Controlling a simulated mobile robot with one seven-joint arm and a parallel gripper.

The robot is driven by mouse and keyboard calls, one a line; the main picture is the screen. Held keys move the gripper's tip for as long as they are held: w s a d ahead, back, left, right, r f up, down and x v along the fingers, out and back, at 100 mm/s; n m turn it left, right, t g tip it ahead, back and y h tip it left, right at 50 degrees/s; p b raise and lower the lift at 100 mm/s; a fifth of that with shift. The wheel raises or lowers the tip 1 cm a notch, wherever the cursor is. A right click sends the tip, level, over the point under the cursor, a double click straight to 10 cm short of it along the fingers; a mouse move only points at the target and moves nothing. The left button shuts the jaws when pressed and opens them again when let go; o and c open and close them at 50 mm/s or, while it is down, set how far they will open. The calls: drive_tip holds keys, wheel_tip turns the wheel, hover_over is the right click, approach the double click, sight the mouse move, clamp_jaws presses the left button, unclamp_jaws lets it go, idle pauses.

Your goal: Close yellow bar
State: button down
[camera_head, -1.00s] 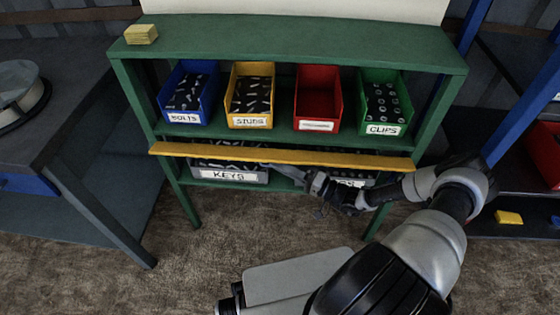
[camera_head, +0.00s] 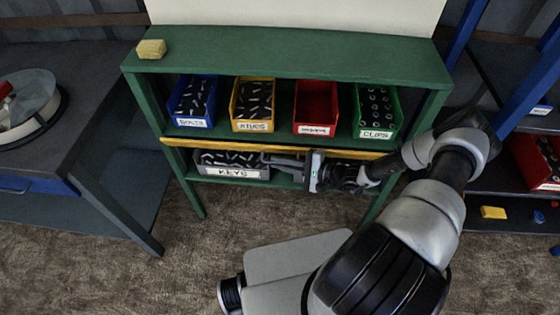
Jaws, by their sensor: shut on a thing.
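The yellow bar (camera_head: 225,146) runs lengthwise along the front of the green shelf unit, just under the upper row of bins. It lies close against the shelf's front edge. My gripper (camera_head: 268,158) reaches in from the right, with its fingers at the bar's lower edge near the middle. It is shut on the bar, though the exact contact is small and hard to see. The bar's right end is partly hidden by my arm.
Blue (camera_head: 193,102), yellow (camera_head: 252,105), red (camera_head: 316,108) and green (camera_head: 377,111) bins stand above the bar. A grey KEYS bin (camera_head: 231,172) sits below. A yellow block (camera_head: 151,49) lies on top. A dark table (camera_head: 85,110) stands left. Floor in front is clear.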

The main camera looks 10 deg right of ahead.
drive_tip(key=shift+w+d+r+m+g, duration=0.1)
drive_tip(key=shift+w+r+m+g, duration=0.1)
drive_tip(key=shift+r+m+g, duration=0.45)
drive_tip(key=shift+w+d+r+m+g, duration=0.15)
drive_tip(key=shift+m+g, duration=0.2)
drive_tip(key=shift+m, duration=0.6)
drive_tip(key=c, duration=2.1)
unclamp_jaws()
drive_tip(key=shift+r, duration=0.1)
drive_tip(key=p+v, duration=0.1)
drive_tip(key=v, duration=1.6)
drive_tip(key=shift+d+r, duration=0.1)
drive_tip(key=shift+r, duration=0.05)
drive_tip(key=shift+r, duration=0.1)
